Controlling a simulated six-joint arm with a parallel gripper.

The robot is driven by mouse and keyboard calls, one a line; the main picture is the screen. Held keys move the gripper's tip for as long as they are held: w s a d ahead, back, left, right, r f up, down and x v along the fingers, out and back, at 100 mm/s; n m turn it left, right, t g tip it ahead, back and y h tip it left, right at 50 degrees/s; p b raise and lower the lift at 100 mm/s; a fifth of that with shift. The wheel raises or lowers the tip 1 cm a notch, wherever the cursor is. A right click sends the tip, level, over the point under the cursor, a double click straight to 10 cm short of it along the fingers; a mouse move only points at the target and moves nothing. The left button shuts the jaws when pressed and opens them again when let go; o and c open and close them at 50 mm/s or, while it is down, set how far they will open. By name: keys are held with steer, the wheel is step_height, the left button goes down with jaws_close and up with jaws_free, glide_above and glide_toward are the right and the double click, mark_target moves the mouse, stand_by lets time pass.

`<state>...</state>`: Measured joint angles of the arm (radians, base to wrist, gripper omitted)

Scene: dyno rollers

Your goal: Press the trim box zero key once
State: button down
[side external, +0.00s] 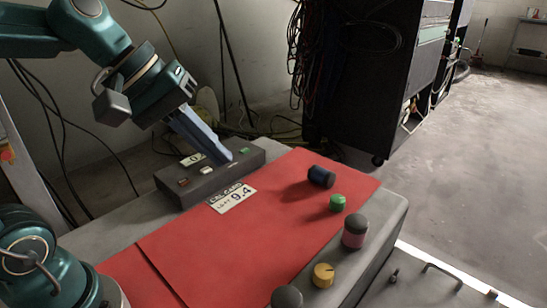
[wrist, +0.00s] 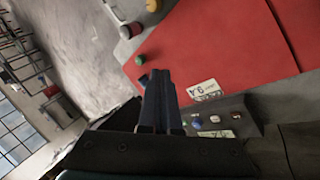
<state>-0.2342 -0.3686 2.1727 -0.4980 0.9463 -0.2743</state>
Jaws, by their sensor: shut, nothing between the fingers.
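The trim box (side external: 215,182) is a low dark grey box at the back edge of the red mat. Its top has a red key (side external: 183,181), a white key (side external: 206,170), a blue key (side external: 244,150) and a small display (side external: 192,159). The wrist view shows the blue key (wrist: 197,123), white key (wrist: 215,118) and red key (wrist: 236,114); their markings are too small to read. My gripper (side external: 228,158) is shut and empty, pointing down over the box between the white and blue keys in the side view. Whether its tips touch the box is unclear.
A white card reading 9.4 (side external: 232,198) lies in front of the box on the red mat (side external: 220,250). A dark blue cylinder (side external: 321,177), green piece (side external: 337,202), grey-and-pink cylinder (side external: 355,231) and yellow knob (side external: 323,275) stand to the right. The mat's middle is clear.

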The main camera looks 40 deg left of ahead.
steer(key=w+a+n+t+h, duration=0.1)
steer(key=w+a+n, duration=0.5)
steer(key=w, duration=0.1)
steer(key=n+t, duration=0.2)
steer(key=n, duration=0.6)
glide_above(201, 169)
step_height(201, 169, down, 6)
steer(key=shift+s+f+y, duration=0.1)
steer(key=shift+f+y, duration=0.05)
steer(key=shift+y, duration=0.15)
steer(key=shift+d+f, duration=0.1)
steer(key=shift+f, duration=4.3)
steer(key=shift+f, duration=0.1)
steer(key=shift+f, duration=0.3)
